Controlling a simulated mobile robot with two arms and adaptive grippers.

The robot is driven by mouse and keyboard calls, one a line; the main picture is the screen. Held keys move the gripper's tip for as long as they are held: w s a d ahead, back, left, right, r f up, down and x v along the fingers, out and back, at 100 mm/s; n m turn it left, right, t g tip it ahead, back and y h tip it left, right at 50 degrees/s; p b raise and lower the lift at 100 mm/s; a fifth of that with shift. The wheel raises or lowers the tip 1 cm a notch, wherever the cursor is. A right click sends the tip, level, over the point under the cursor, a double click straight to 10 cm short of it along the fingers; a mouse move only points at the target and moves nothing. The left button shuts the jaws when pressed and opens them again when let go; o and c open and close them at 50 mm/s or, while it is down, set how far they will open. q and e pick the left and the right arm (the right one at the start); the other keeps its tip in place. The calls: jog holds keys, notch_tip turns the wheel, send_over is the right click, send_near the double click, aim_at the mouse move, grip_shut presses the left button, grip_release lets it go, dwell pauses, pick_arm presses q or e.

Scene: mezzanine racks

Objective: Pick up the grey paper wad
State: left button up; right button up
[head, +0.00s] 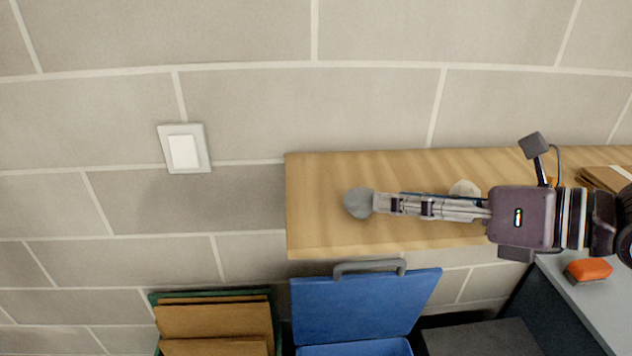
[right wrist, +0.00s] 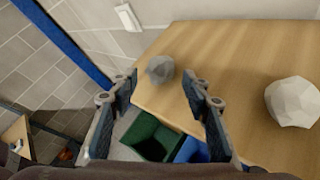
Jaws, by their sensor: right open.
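The grey paper wad (head: 358,202) sits on the wooden shelf (head: 310,232) near its left end. It also shows in the right wrist view (right wrist: 160,69), near the shelf edge, straight ahead between the fingertips as seen there. My right gripper (head: 380,203) comes in from the right with its tips close to the wad. In the right wrist view its fingers are spread apart, with nothing held. I cannot tell whether the tips touch the wad. My left gripper is not in view.
A whitish wad (right wrist: 292,101) lies on the shelf, partly behind my right gripper in the head view (head: 464,188). Below the shelf stand a blue bin (head: 360,305) and a green bin (head: 153,298). An orange object (head: 588,271) lies on a grey surface at right.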

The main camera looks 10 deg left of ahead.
aim_at(370, 196)
jog(key=shift+w+a+f, duration=0.1)
jog(key=shift+w+a, duration=0.45)
jog(key=shift+a, duration=0.05)
jog(key=shift+p, duration=0.45)
jog(key=shift+s+d+p, duration=0.2)
jog(key=shift+d+p, duration=0.1)
jog(key=shift+p, duration=0.45)
jog(key=p+x, duration=0.1)
jog(key=x, duration=0.2)
jog(key=shift+w+a+p, duration=0.15)
jog(key=shift+a+p, duration=0.1)
jog(key=shift+p, duration=0.1)
jog(key=shift+x, duration=0.9)
jog(key=shift+d+f, duration=0.1)
jog(key=shift+d, duration=0.05)
jog(key=shift+c, duration=0.2)
jog(key=c, duration=0.5)
jog(key=shift+c, duration=0.4)
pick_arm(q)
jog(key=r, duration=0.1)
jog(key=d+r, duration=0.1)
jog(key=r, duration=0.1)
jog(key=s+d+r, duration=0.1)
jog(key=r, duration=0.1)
